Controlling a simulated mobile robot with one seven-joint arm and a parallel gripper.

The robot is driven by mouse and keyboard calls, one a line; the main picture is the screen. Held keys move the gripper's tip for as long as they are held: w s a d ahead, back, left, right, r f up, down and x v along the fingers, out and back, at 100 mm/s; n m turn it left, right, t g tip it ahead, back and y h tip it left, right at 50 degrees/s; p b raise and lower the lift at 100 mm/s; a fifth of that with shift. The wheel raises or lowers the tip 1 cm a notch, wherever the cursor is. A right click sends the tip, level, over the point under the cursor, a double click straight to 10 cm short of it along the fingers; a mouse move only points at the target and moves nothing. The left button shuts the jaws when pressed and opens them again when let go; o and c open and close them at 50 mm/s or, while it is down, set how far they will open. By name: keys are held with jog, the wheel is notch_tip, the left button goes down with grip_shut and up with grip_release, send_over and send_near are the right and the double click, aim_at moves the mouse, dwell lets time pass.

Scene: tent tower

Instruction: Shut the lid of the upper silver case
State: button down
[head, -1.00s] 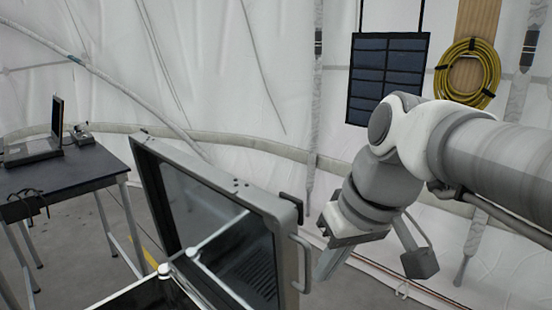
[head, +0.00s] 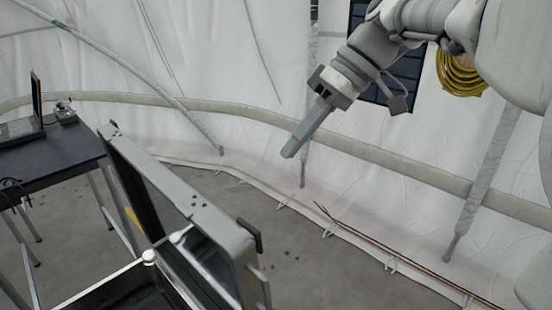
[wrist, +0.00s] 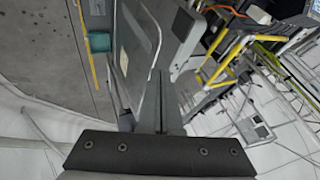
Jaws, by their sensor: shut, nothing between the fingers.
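The silver case's lid (head: 187,201) stands open at the lower left of the head view, with its grey frame steeply raised and a dark glassy inner face. Part of the case's dark open base (head: 125,290) shows below it, cut off by the bottom edge. My gripper (head: 290,152) is shut and empty. It appears above and to the right of the lid, apart from it, pointing down and left. In the wrist view my closed fingers (wrist: 158,105) point towards grey case-like panels, and the contact there is unclear.
A dark table (head: 60,158) with a laptop (head: 20,131) stands at the left. White tent walls, a slanted pole (head: 140,75) and a solar panel (head: 400,85) are behind. Bare floor (head: 285,235) lies right of the lid. The wrist view shows yellow railings (wrist: 225,60).

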jog(key=s+a+f+p, duration=0.1)
jog(key=s+a+f, duration=0.3)
jog(key=a+f, duration=0.4)
jog(key=shift+s+f, duration=0.15)
jog(key=shift+s, duration=0.15)
jog(key=shift+a, duration=0.1)
